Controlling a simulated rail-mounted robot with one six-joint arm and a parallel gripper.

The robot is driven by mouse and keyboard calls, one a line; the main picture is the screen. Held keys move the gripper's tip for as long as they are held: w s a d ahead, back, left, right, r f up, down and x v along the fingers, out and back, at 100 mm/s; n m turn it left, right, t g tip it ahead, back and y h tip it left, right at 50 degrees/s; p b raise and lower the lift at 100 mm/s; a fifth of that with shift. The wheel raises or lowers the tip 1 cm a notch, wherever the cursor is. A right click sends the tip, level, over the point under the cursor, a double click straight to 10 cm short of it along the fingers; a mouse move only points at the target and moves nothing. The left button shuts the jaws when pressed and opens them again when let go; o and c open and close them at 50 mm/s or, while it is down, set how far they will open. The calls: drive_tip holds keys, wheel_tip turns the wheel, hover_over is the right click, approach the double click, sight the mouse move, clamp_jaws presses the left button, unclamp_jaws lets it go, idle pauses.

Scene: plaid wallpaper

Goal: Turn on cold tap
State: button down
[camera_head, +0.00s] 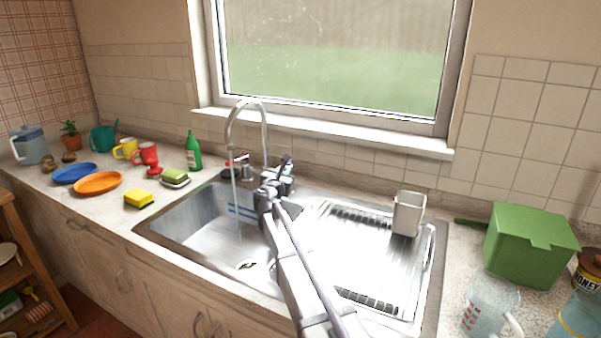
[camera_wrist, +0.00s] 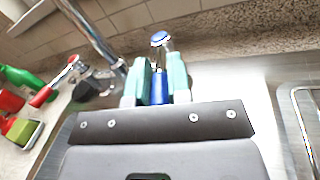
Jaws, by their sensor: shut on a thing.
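The cold tap, with a blue handle (camera_wrist: 159,88) and a blue-topped chrome knob, stands right of the spout; in the head view the tap (camera_head: 287,165) is partly hidden by my gripper (camera_head: 274,182). In the wrist view my gripper (camera_wrist: 158,85) has its teal fingers on both sides of the blue handle and is shut on it. The curved chrome spout (camera_head: 264,125) arches over the sink (camera_head: 185,225). A thin water stream (camera_head: 237,215) falls from it into the basin. The red-handled hot tap (camera_head: 238,162) is left of the cold tap.
A green bottle (camera_head: 193,151), a sponge on a dish (camera_head: 175,178) and a yellow sponge (camera_head: 139,198) lie left of the sink. A green box (camera_head: 525,245) is at far right. The basin is clear.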

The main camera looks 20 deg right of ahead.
drive_tip(key=c, duration=1.1)
unclamp_jaws()
drive_tip(key=v, duration=1)
drive_tip(key=shift+s+a, duration=0.25)
drive_tip(key=shift+s, duration=0.05)
drive_tip(key=shift+r, duration=0.15)
